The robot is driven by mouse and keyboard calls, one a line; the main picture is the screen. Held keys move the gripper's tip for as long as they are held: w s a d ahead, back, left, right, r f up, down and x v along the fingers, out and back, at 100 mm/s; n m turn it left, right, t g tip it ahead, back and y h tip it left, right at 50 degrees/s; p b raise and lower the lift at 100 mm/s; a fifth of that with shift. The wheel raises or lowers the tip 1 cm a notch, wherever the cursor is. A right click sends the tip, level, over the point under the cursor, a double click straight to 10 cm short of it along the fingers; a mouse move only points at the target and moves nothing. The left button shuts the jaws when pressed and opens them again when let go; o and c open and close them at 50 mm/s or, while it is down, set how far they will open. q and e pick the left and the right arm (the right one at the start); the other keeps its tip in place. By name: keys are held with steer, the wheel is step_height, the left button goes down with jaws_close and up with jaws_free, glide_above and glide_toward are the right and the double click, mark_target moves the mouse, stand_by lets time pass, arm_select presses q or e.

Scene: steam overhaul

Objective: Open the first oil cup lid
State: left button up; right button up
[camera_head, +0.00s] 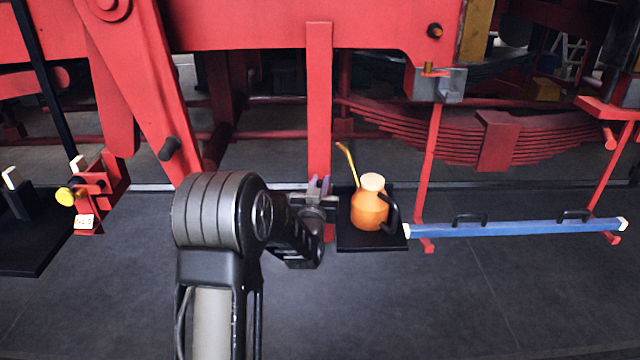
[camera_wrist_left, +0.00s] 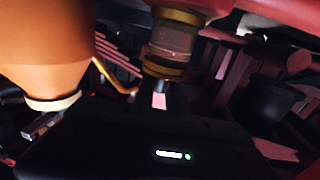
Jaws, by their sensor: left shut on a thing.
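My left gripper (camera_head: 320,186) reaches forward at the middle of the head view, just left of the orange oil can. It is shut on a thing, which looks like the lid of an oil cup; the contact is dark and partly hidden. In the left wrist view, the oil cup (camera_wrist_left: 174,42) is a clear cylinder with brass bands. Its brass lid (camera_wrist_left: 165,70) is right at the fingertips. That picture appears upside down. In the head view I cannot make out this cup behind the gripper. My right gripper is not in view.
The orange oil can (camera_head: 369,210) with a bent spout stands on a small black tray (camera_head: 345,241) close to the gripper. It also fills the left wrist view's left side (camera_wrist_left: 40,40). A red post (camera_head: 319,100) rises behind. A blue bar (camera_head: 510,228) lies to the right.

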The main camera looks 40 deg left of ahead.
mark_target(320, 164)
arm_select(q)
jaws_close()
steer(key=shift+r, duration=0.1)
steer(key=shift+w+a+r+g+p, duration=0.1)
steer(key=shift+r+g+p, duration=0.3)
steer(key=shift+p, duration=0.55)
steer(key=g+h+p, duration=0.1)
steer(key=p, duration=0.2)
steer(key=w+a+r+g+h+p, duration=0.1)
steer(key=g+p, duration=0.1)
steer(key=p, duration=0.2)
steer(key=r+g+h+p, duration=0.1)
steer(key=g+p, duration=0.1)
steer(key=p, duration=0.1)
steer(key=shift+w+a+r+n+h, duration=0.15)
steer(key=shift+w+n+h, duration=0.15)
steer(key=shift+w+n, duration=0.1)
steer(key=shift+w+a+g+h+p, duration=0.3)
steer(key=shift+g+h+p, duration=0.25)
steer(key=shift+g, duration=0.25)
steer(key=shift+w+a+f+n+g+h+p, duration=0.1)
steer(key=shift+w+a+g+h, duration=0.25)
steer(key=shift+g, duration=0.3)
steer(key=shift+w+f+n+g+h+p, duration=0.1)
steer(key=shift+w+g+h+p, duration=0.05)
steer(key=shift+g+h, duration=0.45)
steer(key=shift+w+a+f+n+g+h+p, duration=0.1)
steer(key=shift+w+a+g+h, duration=0.15)
steer(key=shift+g, duration=0.5)
